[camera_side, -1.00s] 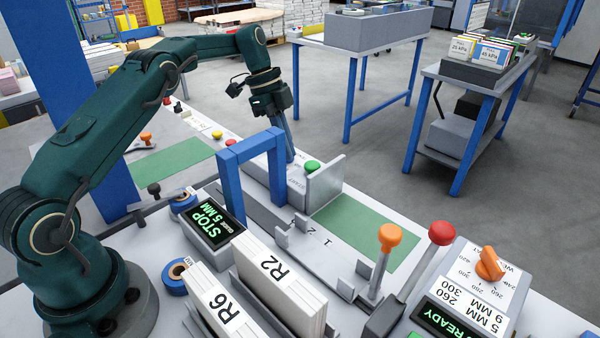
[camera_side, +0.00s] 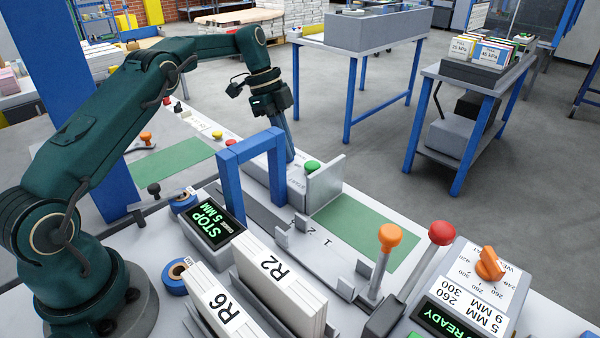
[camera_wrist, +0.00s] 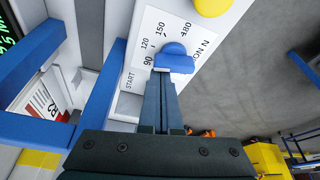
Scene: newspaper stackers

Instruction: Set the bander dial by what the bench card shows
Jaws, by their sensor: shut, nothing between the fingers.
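My gripper (camera_side: 291,157) is shut and empty, pointing down behind the blue arch. In the wrist view its fingertips (camera_wrist: 162,74) are at a blue dial knob (camera_wrist: 174,58), seeming to touch it; contact is unclear. At front right in the side view, an orange dial knob (camera_side: 489,264) sits on another scale with 240 to 300. Beside it a white card (camera_side: 473,302) reads 5 MM 260, 9 MM 300. A display (camera_side: 206,222) reads STOP and 5 MM.
The blue arch (camera_side: 228,178) stands beside my gripper. Newspaper stacks R2 (camera_side: 283,285) and R6 (camera_side: 222,305), an orange-topped lever (camera_side: 390,238) and a red-topped lever (camera_side: 441,234) stand in front. A green button (camera_side: 312,166) is close by. A green mat (camera_side: 360,230) is mostly bare.

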